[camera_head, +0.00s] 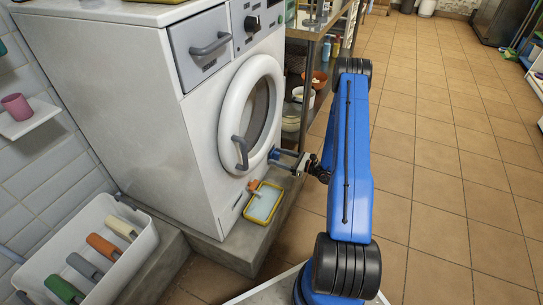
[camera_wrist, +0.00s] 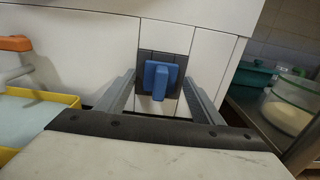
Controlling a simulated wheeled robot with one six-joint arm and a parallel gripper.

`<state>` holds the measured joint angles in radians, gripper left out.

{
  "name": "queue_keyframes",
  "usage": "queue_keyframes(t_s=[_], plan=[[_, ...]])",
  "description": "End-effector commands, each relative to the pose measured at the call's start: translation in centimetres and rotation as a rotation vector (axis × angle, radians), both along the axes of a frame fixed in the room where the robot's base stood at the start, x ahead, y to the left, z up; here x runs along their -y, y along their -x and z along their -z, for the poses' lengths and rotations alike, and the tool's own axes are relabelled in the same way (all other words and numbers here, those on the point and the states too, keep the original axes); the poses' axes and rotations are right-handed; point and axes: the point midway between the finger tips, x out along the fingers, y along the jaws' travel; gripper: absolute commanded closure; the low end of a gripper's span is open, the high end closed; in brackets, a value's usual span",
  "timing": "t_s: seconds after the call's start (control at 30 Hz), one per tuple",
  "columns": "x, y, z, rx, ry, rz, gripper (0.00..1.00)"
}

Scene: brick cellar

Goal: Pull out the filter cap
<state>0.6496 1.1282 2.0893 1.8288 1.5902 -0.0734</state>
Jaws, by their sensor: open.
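A blue block-shaped grip on a dark square plate, which looks like the filter cap (camera_wrist: 161,78), is on the white front of the washing machine (camera_head: 150,120). My gripper (camera_head: 281,156) is low by the machine's right front, below the round door. In the wrist view my gripper (camera_wrist: 159,84) is open, with one grey finger on each side of the blue grip and gaps between. The fingers do not appear to touch it. I cannot tell how far the fingertips reach along it. In the head view the cap is not clear.
A yellow tray (camera_head: 263,202) of pale liquid sits at the machine's foot, with an orange-topped part (camera_head: 254,186) above it. A shelf rack (camera_head: 303,95) with bowls stands close on the right. A white bin (camera_head: 85,235) of handled tools is front left. Tiled floor is free at right.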

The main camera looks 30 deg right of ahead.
Motion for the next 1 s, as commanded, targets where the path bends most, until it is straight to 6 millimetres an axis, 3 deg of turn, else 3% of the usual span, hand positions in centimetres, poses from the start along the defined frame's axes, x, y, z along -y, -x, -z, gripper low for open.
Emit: queue_keyframes(t_s=[0.47,0.57,0.7,1.0], plan=[[0.00,0.01,0.00,0.000,0.000,0.000,0.39],[0.00,0.01,0.00,0.000,0.000,0.000,0.58],[0.00,0.01,0.00,0.000,0.000,0.000,0.92],[0.39,0.44,0.00,0.000,0.000,0.001,0.94]])
